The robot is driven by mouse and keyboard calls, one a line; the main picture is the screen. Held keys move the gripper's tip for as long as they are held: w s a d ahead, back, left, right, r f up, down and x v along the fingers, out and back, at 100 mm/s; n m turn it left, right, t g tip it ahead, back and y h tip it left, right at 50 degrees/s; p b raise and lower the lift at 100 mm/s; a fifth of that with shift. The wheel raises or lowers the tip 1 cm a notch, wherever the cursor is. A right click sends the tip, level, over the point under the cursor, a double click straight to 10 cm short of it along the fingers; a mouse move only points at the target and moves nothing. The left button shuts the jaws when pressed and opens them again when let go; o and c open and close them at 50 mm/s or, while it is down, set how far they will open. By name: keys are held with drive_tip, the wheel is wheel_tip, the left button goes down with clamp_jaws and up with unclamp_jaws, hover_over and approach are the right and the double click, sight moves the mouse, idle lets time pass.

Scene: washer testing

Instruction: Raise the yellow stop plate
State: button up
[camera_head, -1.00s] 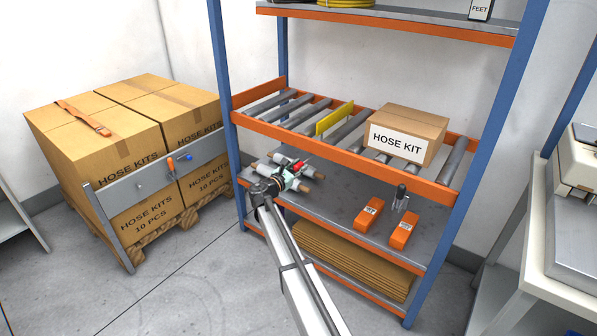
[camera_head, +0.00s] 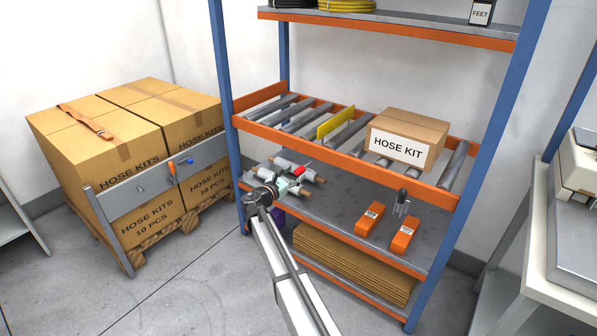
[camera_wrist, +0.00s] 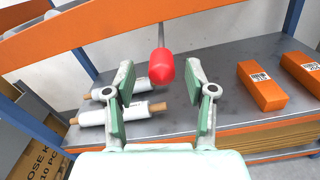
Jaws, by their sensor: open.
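The yellow stop plate (camera_head: 336,122) stands upright between the rollers of the orange-framed roller shelf, left of the hose kit box (camera_head: 408,137). A red knob (camera_wrist: 161,68) on a thin grey rod shows below the shelf's front beam in the wrist view. It also shows as a small red spot in the head view (camera_head: 303,170). My gripper (camera_wrist: 160,82) is open, with its green-padded fingers left and right of the knob in the picture. I see gaps on both sides and no contact. Any link between rod and plate is hidden by the beam.
The orange front beam (camera_wrist: 75,30) crosses above my fingers. White rolls (camera_wrist: 115,114) lie on the lower shelf behind my left finger. Two orange boxes (camera_head: 370,218) (camera_head: 404,235) lie to the right. Bare shelf surface (camera_head: 338,200) lies between rolls and boxes.

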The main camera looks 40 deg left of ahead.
drive_tip(key=s, duration=0.8)
drive_tip(key=shift+d, duration=0.3)
